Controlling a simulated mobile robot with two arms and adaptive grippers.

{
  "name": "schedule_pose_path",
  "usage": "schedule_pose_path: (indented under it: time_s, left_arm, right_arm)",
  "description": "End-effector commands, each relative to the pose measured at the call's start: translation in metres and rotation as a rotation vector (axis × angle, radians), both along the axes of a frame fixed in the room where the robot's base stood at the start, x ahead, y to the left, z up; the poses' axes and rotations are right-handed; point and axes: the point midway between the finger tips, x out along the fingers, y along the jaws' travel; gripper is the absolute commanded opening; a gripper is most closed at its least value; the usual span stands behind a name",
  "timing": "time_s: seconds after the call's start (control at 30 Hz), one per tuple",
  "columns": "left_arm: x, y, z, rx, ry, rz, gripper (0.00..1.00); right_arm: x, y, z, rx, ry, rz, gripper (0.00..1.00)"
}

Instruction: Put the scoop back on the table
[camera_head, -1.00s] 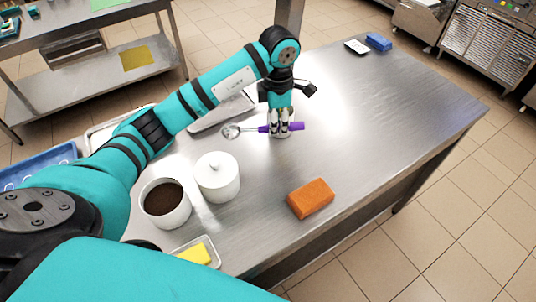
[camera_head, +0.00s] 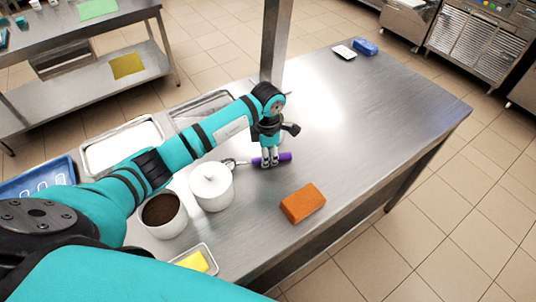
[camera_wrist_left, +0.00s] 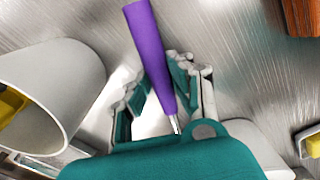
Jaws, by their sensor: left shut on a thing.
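My left gripper (camera_head: 269,162) points down and is shut on the purple handle. In the left wrist view the scoop's handle (camera_wrist_left: 148,45) runs between the two fingers of my left gripper (camera_wrist_left: 158,80). The scoop is over the steel table (camera_head: 380,105), low and close to its surface; I cannot tell whether it touches. My right gripper is not in view.
The white lidded pot (camera_head: 211,190) stands just left of the gripper, beside a white pot of dark content (camera_head: 162,213). An orange block (camera_head: 303,202) lies to the front right. Metal trays (camera_head: 122,146) lie behind the arm. The table's right side is mostly clear.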

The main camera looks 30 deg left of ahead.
Motion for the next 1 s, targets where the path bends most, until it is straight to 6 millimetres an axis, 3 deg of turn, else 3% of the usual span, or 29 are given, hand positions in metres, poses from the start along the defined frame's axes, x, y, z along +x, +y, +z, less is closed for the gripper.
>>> schedule_pose_path:
  time_s: [0.13,0.17,0.33,0.73,1.0]
  left_arm:
    - [0.0,0.0,-0.005,0.0,0.0,-0.001,0.0]
    - [0.0,0.0,-0.004,0.0,0.0,-0.001,0.22]
    - [0.0,0.0,-0.003,-0.001,0.001,0.0,0.43]
    - [0.001,0.0,0.006,0.0,-0.004,-0.001,0.43]
    - [0.003,0.001,0.06,0.001,-0.008,0.0,0.43]
  right_arm:
    - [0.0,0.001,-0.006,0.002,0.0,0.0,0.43]
    - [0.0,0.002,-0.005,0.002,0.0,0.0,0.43]
    - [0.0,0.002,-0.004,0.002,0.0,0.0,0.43]
    - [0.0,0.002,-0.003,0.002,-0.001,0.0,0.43]
    - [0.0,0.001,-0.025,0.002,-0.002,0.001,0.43]
